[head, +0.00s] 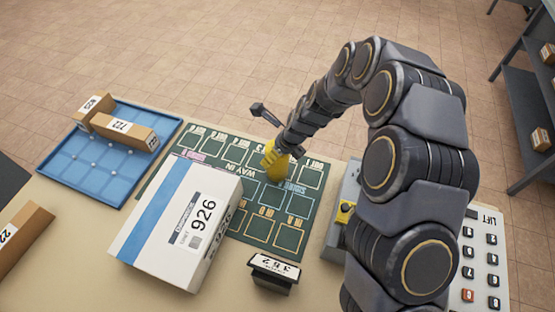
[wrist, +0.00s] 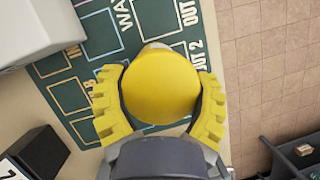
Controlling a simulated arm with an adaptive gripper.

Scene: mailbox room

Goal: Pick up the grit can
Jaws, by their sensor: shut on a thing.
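In the wrist view a round yellow thing (wrist: 160,88), which I take for the grit can, sits between the two yellow ridged fingers of my gripper (wrist: 156,76). The fingers are shut on its sides, and a pale edge shows at its far side. In the head view my gripper (head: 275,160) is over the upper middle of the dark green mat (head: 232,184), and the can is hard to tell apart from the yellow fingers there. I cannot tell whether the can touches the mat.
A large white box (head: 165,215) marked 926 stands left of my gripper. A blue tray (head: 85,172) holds brown boxes (head: 125,132) at the left. A black number stand (head: 273,272) is at the front, and a keypad panel (head: 480,268) is at the right. Tiled floor lies beyond the table.

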